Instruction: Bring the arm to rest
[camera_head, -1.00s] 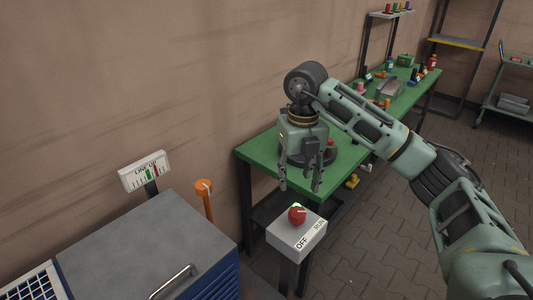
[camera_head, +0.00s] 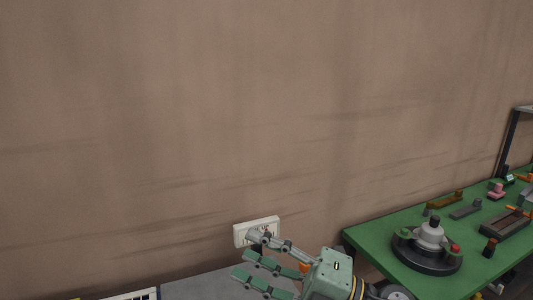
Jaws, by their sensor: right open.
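My right gripper (camera_head: 245,255) is at the bottom middle of the head view, with its pale green fingers spread open and pointing left. Nothing shows between the fingers. Its palm (camera_head: 330,277) is low in the picture, and most of my right arm is cut off by the bottom edge. The fingers appear in front of a small white gauge panel (camera_head: 243,232) and above a grey cabinet top (camera_head: 195,287); I cannot tell how far they are from either. My left gripper is not in view.
A green table (camera_head: 385,236) stands at the right. It bears a dark round device with a grey top (camera_head: 430,235), a dark tray (camera_head: 500,224) and several small parts. A bit of orange (camera_head: 304,267) shows behind my gripper. A bare brown wall (camera_head: 250,110) fills the upper view.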

